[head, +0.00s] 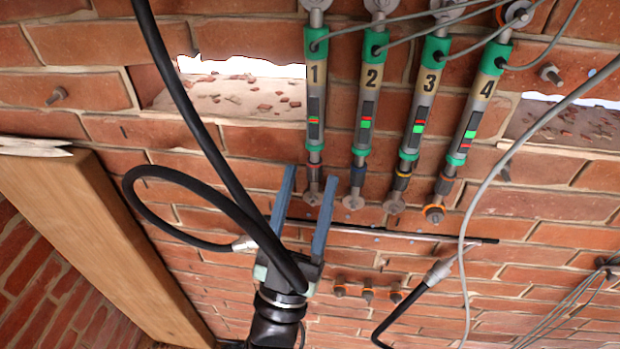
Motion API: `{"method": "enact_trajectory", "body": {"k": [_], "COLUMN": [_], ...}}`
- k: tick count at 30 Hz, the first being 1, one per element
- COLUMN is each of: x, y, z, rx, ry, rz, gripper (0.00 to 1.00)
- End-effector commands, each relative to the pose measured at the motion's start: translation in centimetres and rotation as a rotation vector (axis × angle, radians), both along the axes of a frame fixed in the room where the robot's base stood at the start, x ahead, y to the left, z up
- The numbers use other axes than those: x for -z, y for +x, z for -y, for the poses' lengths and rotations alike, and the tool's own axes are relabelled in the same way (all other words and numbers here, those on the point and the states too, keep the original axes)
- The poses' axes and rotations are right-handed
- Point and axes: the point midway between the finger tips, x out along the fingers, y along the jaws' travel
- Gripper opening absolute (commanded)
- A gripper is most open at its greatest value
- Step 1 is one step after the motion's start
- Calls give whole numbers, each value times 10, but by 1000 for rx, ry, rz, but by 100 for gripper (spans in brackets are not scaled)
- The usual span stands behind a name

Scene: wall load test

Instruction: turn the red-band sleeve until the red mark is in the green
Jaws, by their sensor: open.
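My gripper (310,174) is open, with one blue-grey finger on each side of that sleeve in the picture. Contact and depth between fingers and sleeve cannot be told.
Rod 2 (368,95), rod 3 (424,97) and rod 4 (478,102) stand close to the right. A black cable loops around my arm, and a grey cable (463,250) hangs at right. A dark bar (400,233) lies below the rods. A wooden beam (90,230) is at left.

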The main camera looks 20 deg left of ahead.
Motion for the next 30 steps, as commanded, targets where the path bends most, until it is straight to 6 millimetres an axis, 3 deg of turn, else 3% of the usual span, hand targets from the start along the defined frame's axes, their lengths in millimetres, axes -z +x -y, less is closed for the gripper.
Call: {"method": "enact_trajectory", "body": {"k": [9, 15, 30], "x": [52, 74, 81], "y": [-50, -72, -81], "z": [4, 6, 7], "rx": [-1, 0, -1], "ry": [-1, 0, 1], "rz": [-6, -2, 0], "gripper": [55, 55, 55]}}
